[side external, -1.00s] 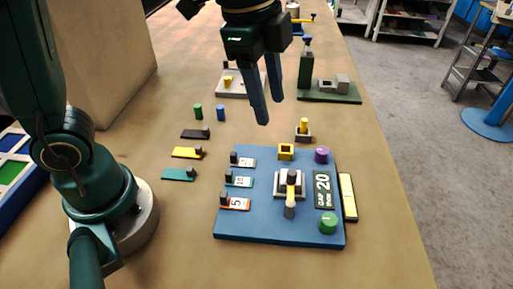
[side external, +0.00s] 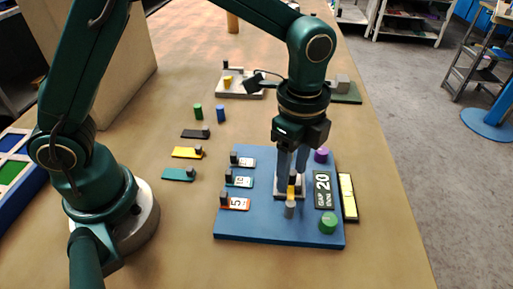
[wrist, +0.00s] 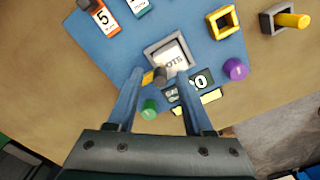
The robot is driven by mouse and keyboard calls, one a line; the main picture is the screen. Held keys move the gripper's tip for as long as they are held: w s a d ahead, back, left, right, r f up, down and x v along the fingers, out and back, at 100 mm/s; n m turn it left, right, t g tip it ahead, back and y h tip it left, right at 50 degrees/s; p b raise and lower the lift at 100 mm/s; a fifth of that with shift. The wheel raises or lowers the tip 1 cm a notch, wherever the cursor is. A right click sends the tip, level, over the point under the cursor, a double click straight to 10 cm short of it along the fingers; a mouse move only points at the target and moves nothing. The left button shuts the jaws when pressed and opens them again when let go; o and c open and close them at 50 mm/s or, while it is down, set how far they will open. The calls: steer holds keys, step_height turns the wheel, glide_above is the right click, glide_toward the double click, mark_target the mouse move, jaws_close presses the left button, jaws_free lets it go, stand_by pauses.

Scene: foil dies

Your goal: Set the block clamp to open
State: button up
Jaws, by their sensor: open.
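The blue block (side external: 260,226) lies flat on the table, with a grey square frame (side external: 278,193) near its middle, which looks like the clamp. The frame surrounds a pale lettered plate in the wrist view (wrist: 172,56). A yellow lever (side external: 292,190) with a grey, dark-looking knob (side external: 290,209) sits at the frame; the lever also shows in the wrist view (wrist: 148,78). My gripper (side external: 291,176) is open and points down over the frame. In the wrist view its fingers (wrist: 160,75) stand on either side of the knob, with gaps visible. The fingers partly hide the frame in the side view.
The block also carries several numbered tags at left, a "GAP 20" plate (side external: 323,190), a green knob (side external: 328,223) and a purple knob (side external: 321,155). A yellow strip (side external: 348,196) lies beside it. The table's front is clear.

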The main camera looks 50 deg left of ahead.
jaws_close()
steer(key=shift+a, duration=0.1)
steer(key=n, duration=0.1)
steer(key=s+n, duration=0.1)
steer(key=n, duration=0.2)
steer(key=shift+s+a+n, duration=0.25)
steer(key=shift+a+n, duration=0.15)
steer(key=n, duration=0.1)
steer(key=s+n, duration=0.1)
steer(key=n, duration=0.2)
steer(key=shift+s+a, duration=0.15)
steer(key=shift+s, duration=0.2)
steer(key=n, duration=0.1)
steer(key=s+n, duration=0.1)
steer(key=n, duration=0.3)
steer(key=shift+s+d, duration=0.2)
steer(key=shift+s, duration=0.1)
steer(key=shift+s+d+n, duration=0.25)
steer(key=shift+s+n, duration=0.1)
steer(key=shift+n, duration=0.7)
steer(key=shift+s+d+n, duration=0.2)
steer(key=shift+s+n, duration=0.1)
steer(key=shift+n, duration=0.75)
